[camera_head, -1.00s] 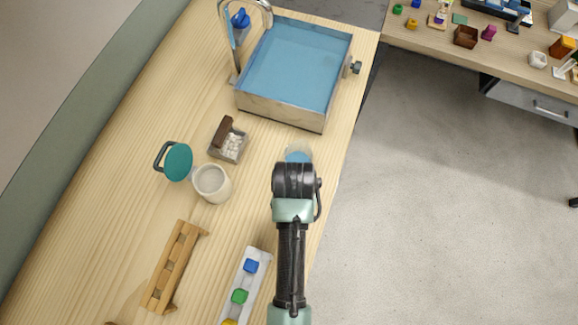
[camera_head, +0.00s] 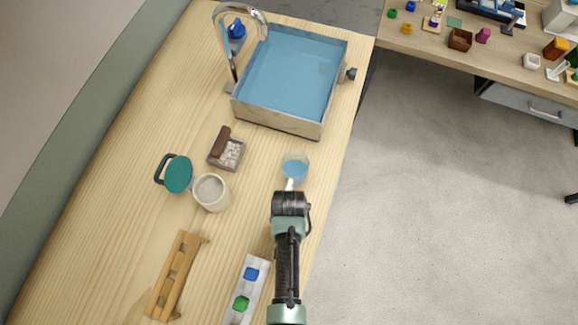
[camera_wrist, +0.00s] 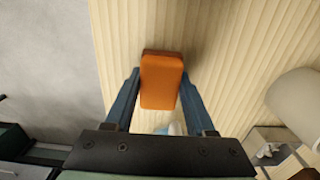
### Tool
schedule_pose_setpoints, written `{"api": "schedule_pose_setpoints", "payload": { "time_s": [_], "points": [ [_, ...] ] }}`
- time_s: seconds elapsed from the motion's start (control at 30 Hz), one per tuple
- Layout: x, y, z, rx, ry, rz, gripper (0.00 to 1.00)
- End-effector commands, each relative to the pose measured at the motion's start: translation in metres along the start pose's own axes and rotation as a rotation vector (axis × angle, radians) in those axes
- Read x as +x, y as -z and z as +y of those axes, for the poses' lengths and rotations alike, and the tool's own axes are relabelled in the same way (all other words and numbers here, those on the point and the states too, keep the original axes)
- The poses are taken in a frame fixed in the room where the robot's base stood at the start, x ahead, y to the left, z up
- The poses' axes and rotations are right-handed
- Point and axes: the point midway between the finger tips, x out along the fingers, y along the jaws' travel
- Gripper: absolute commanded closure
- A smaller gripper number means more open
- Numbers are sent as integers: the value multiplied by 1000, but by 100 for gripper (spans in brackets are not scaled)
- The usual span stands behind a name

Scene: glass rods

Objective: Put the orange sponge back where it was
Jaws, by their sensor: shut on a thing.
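The orange sponge (camera_wrist: 161,80) is between the two blue fingers of my gripper (camera_wrist: 160,88) in the wrist view. My gripper is shut on it, above the bare pale wood of the counter. Whether the sponge touches the counter I cannot tell. In the head view my gripper is under the dark wrist (camera_head: 290,204), just below a glass beaker of blue liquid (camera_head: 294,167). The sponge is hidden by my arm in that view.
A blue basin (camera_head: 292,75) with a tap is at the back. A white cup (camera_head: 211,193), a teal round item (camera_head: 178,174), a box of pebbles (camera_head: 228,153) and a wooden rack (camera_head: 174,277) stand left. A white tray with coloured blocks (camera_head: 247,289) is near my arm. The counter edge is right.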

Motion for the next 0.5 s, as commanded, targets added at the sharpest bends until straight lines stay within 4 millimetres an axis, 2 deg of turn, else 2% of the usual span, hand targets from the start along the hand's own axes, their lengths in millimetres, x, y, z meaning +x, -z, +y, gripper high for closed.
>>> {"api": "schedule_pose_setpoints", "payload": {
  "time_s": [0.43,0.47,0.5],
  "points": [
    [8,0,0,0,0,1,100],
    [8,0,0,0,0,1,43],
    [7,0,0,0,0,1,36]
  ]
}}
